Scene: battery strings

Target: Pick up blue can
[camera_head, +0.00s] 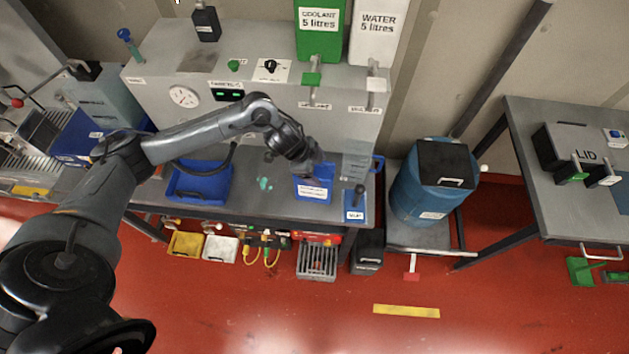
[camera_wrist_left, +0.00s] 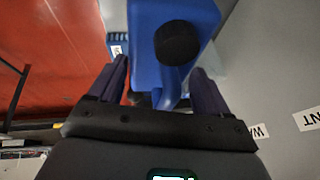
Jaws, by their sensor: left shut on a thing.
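The blue can (camera_head: 314,187) stands at the right part of the grey bench, with a white label on its front. In the left wrist view the blue can (camera_wrist_left: 198,15) shows its top with a round black cap and a blue handle. My left gripper (camera_head: 310,166) is at the top of the can in the head view. In the left wrist view my left gripper (camera_wrist_left: 160,88) has its two dark fingers on either side of the handle, shut on it. The can's underside is hidden, so I cannot tell whether it touches the bench. My right gripper is not in view.
A blue tray (camera_head: 200,184) lies left of the can. A small blue labelled stand (camera_head: 355,203) is close on its right. A green coolant tank (camera_head: 319,40) and a white water tank (camera_head: 376,40) stand above. A blue drum (camera_head: 420,195) is further right.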

